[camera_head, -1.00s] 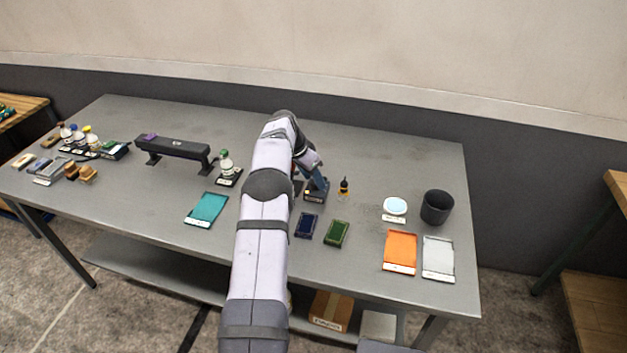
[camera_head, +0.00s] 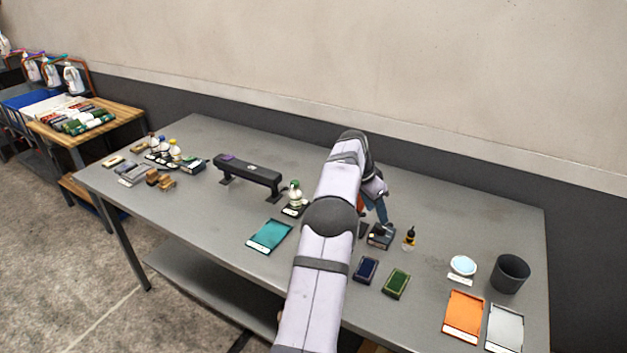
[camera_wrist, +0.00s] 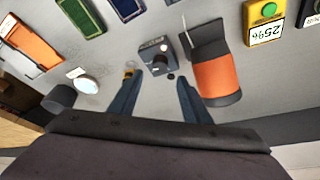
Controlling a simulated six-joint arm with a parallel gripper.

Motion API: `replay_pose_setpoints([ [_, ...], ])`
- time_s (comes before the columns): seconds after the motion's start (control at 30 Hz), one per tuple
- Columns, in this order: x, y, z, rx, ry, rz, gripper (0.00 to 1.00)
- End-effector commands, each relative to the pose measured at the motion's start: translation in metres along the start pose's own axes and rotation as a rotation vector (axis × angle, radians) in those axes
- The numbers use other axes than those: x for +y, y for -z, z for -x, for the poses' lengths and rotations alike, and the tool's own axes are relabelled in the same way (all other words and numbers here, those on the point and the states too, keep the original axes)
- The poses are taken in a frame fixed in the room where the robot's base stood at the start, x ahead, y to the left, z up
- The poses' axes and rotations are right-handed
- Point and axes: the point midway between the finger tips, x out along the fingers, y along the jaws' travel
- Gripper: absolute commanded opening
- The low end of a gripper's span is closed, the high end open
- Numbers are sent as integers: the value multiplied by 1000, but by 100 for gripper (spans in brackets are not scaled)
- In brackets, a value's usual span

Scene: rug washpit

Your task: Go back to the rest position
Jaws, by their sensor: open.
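My gripper (camera_wrist: 157,79) is open and empty in the wrist view, its two blue fingers spread apart. Between and beyond the fingertips stands a small dark box with a round knob (camera_wrist: 158,60). In the head view my gripper (camera_head: 381,212) hangs over the table (camera_head: 230,225), just above that dark box (camera_head: 380,237). My arm hides part of the table behind it. The jaws are too small in the head view to judge their gap.
A yellow-and-black bottle (camera_head: 409,239), white dish (camera_head: 463,265), black bin (camera_head: 510,273) and orange tray (camera_head: 463,316) lie to the right. A black bench-like stand (camera_head: 248,175) is left.

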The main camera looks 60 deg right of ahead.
Motion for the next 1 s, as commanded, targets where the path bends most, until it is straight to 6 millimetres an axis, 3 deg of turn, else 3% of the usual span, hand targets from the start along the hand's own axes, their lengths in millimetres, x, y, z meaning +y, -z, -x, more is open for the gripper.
replay_pose_setpoints([
  [0.23,-3,-15,15,-22,-11,110,44],
  [0.37,-10,-48,37,-56,-15,291,44],
  [0.47,-32,-95,58,-75,25,417,44],
  [0.53,-44,-136,77,-90,56,530,44],
  [0.7,-51,-244,123,-127,137,820,44],
  [0.87,-25,-344,162,-158,209,1101,44],
  [1.0,22,-423,187,-182,270,1348,44],
])
